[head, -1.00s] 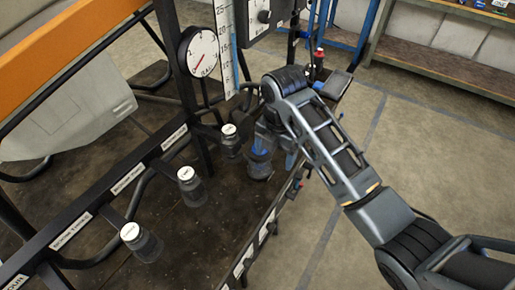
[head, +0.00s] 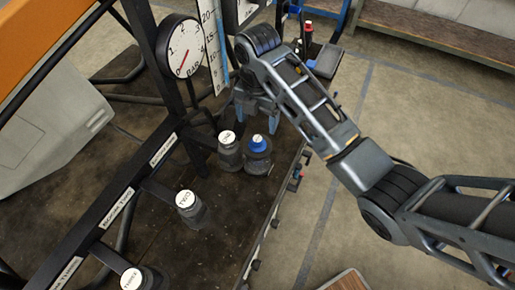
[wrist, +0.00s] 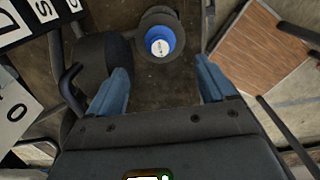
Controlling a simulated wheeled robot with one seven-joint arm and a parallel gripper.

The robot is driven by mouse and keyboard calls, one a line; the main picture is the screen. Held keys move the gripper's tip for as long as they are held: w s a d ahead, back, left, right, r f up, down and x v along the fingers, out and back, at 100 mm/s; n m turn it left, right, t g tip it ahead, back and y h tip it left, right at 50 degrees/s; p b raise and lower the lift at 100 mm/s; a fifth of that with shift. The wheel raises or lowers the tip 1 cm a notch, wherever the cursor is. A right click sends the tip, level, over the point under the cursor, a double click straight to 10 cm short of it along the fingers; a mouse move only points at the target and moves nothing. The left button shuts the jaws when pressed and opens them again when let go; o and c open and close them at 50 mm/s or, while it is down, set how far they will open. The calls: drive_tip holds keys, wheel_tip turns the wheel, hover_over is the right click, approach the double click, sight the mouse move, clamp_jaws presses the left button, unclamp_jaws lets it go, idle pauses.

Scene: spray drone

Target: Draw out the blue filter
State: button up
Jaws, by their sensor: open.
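The blue filter (head: 258,144) shows as a round blue top with a white label, seated in a dark cup at the right end of a row of cups. In the wrist view its blue top (wrist: 160,42) lies ahead of the jaws, near the top centre. My gripper (head: 258,106) has its bluish fingers apart, just beyond the filter in the head view. In the wrist view the jaws (wrist: 162,72) are open and empty, with one finger on each side below the filter. No contact is visible. The filter's lower body is hidden in the cup.
White-capped cups (head: 228,150) stand left of the filter, one close beside it. A black labelled rail (head: 120,205), a pressure gauge (head: 181,48) and a ruler (head: 212,40) stand nearby. A brown board (wrist: 258,45) lies right in the wrist view.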

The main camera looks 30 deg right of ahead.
sight(257, 138)
wheel_tip(257, 138, down, 5)
drive_tip(key=b, duration=0.5)
drive_tip(key=shift+f, duration=0.1)
drive_tip(key=shift+f+b, duration=0.65)
drive_tip(key=shift+f, duration=1.25)
drive_tip(key=shift+p, duration=0.7)
drive_tip(key=shift+c, duration=0.2)
drive_tip(key=c, duration=1.4)
drive_tip(key=shift+r, duration=0.1)
drive_tip(key=shift+r+p, duration=2.95)
drive_tip(key=shift+p, duration=0.15)
